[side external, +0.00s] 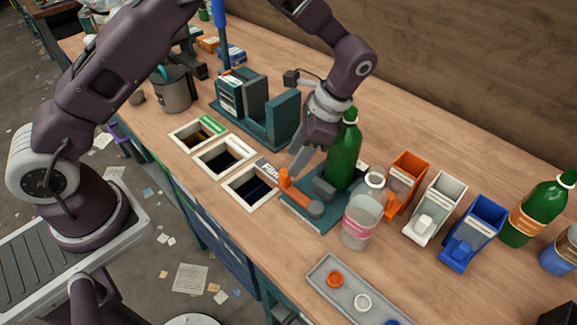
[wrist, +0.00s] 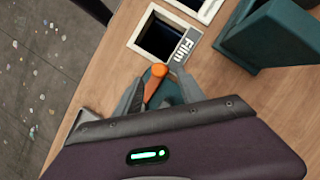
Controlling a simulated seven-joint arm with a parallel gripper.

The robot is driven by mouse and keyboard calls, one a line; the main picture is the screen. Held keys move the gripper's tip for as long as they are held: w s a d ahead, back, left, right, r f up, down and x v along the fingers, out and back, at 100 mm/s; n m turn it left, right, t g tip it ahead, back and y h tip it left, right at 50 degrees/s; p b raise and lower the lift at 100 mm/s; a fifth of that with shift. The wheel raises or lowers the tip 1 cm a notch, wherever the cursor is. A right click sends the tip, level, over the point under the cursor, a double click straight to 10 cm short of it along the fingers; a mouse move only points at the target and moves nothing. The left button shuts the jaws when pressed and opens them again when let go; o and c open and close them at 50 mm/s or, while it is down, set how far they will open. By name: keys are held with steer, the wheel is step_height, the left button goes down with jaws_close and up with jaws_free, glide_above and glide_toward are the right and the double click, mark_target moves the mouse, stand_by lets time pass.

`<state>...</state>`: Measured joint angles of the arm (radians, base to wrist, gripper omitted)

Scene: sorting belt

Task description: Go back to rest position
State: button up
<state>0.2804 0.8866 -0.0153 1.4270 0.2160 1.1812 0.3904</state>
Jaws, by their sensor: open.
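My gripper (side external: 303,172) is low over the teal mat (side external: 293,211) at the front of the bench. In the wrist view its two grey fingers (wrist: 160,84) stand apart. An orange-topped piece (wrist: 156,78) shows between them; it also appears in the side view as an orange bar (side external: 298,194) with a grey round end. I cannot tell whether the fingers touch it.
Three framed bin openings (side external: 262,203) lie left of the mat, one labelled Film. A teal rack (side external: 275,133) stands behind them. A grey tray (side external: 346,303) lies in front.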

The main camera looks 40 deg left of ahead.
steer(key=shift+w+d+r, duration=0.1)
steer(key=shift+d+r, duration=0.05)
steer(key=shift+r, duration=0.3)
steer(key=s+a+r+n+t+h, duration=0.1)
steer(key=s+a+r+n+t, duration=0.15)
steer(key=r, duration=0.55)
steer(key=s+a+r+n+t+h, duration=0.15)
steer(key=s+r, duration=0.25)
steer(key=r, duration=0.5)
steer(key=s+a+r+n+t, duration=0.1)
steer(key=s+r+n+t, duration=0.1)
steer(key=s, duration=0.6)
steer(key=s+a+r+n+t, duration=0.1)
steer(key=s+a+n+t, duration=0.1)
steer(key=s, duration=0.6)
steer(key=shift+s+r+n+t+h, duration=0.3)
steer(key=shift+r+n+h, duration=0.1)
steer(key=shift+n, duration=0.2)
